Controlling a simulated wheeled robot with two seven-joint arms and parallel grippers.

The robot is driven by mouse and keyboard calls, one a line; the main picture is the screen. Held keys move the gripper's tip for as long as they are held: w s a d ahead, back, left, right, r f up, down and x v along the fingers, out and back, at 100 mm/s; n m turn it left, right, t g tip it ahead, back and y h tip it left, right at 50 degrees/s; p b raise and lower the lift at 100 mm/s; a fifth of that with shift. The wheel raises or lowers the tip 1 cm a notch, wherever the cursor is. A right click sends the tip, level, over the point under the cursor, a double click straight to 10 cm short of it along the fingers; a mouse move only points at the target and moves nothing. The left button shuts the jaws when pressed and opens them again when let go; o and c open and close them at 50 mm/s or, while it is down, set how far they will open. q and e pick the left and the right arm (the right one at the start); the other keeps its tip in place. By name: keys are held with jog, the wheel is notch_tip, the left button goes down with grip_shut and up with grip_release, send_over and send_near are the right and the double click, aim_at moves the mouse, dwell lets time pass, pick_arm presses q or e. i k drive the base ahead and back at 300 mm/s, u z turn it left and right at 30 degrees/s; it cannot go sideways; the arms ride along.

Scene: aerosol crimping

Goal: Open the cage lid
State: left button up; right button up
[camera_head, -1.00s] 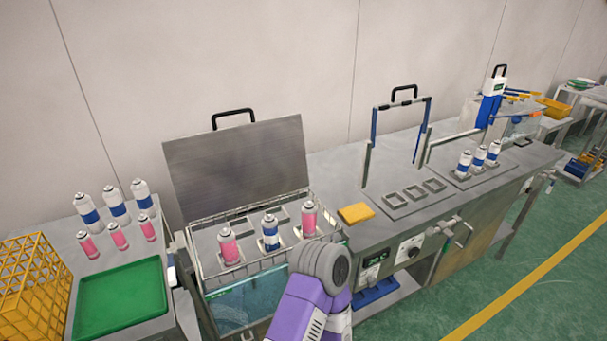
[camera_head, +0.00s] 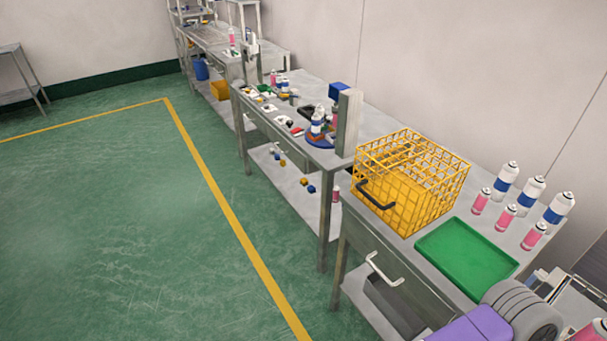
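A yellow wire cage (camera_head: 448,166) stands on the metal bench right of centre, left of the green tray. A black handle (camera_head: 376,194) is on its front left side. Its wire top looks closed, and yellow shows inside through the mesh; I cannot make out the contents. A purple and grey part of my arm shows at the bottom right, apart from the cage. Neither of my grippers is in view.
A green tray (camera_head: 466,252) lies right of the cage. Several white-blue and pink cans stand behind it, including a white-blue can (camera_head: 505,179). Left of the cage is a bench with a grey post (camera_head: 347,122). The green floor (camera_head: 110,230) in front is clear.

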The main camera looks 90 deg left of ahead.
aim_at(374, 158)
jog(key=u, duration=2.55)
jog(key=k, duration=0.65)
jog(key=u, duration=0.75)
jog(key=i, duration=0.95)
jog(key=u, duration=0.1)
